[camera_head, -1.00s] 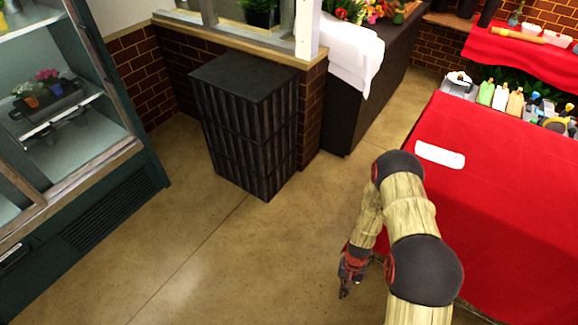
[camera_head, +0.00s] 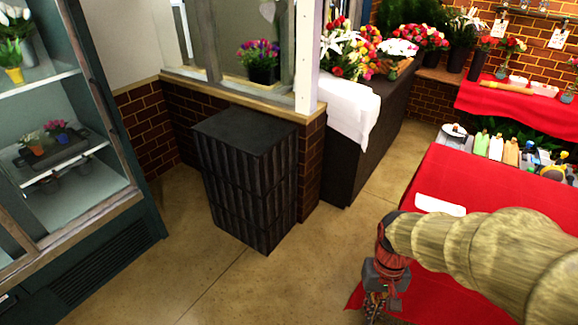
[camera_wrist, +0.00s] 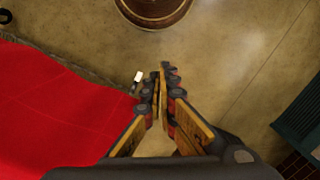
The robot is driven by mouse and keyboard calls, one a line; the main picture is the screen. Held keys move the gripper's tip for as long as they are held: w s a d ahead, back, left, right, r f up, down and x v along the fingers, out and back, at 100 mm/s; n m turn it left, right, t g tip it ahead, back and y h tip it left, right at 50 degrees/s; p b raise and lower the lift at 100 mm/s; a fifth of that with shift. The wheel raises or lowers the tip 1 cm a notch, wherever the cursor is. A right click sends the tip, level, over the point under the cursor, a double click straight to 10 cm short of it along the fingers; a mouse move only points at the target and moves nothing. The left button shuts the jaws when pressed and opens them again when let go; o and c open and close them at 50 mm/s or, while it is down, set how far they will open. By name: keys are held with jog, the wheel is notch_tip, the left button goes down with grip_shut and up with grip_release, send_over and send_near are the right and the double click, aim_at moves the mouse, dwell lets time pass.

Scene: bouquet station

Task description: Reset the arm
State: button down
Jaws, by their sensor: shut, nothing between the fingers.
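My gripper (camera_head: 378,306) hangs at the lower right in the head view, pointing down beside the near left edge of the red-covered table (camera_head: 480,185). In the wrist view my gripper (camera_wrist: 161,72) has its fingertips together with nothing between them. Bare floor shows beneath the fingers. My arm reaches in from the right edge of the head view, bent down at the wrist, and hides part of the red table.
A dark slatted cabinet (camera_head: 250,180) stands left of centre by a low brick wall. A glass-fronted flower cooler (camera_head: 70,150) is at the left. Bottles and tools (camera_head: 505,150) sit on the red table's far end. The floor (camera_head: 215,275) between is clear. A round brown object (camera_wrist: 153,10) shows in the wrist view.

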jog(key=s+r+t, duration=0.2)
jog(key=r+t, duration=0.1)
jog(key=r, duration=0.6)
jog(key=s+a+r+t, duration=0.1)
jog(key=s+r+t, duration=0.2)
jog(key=r, duration=0.6)
jog(key=shift+s+n+t, duration=0.15)
jog(key=shift+n+t, duration=0.25)
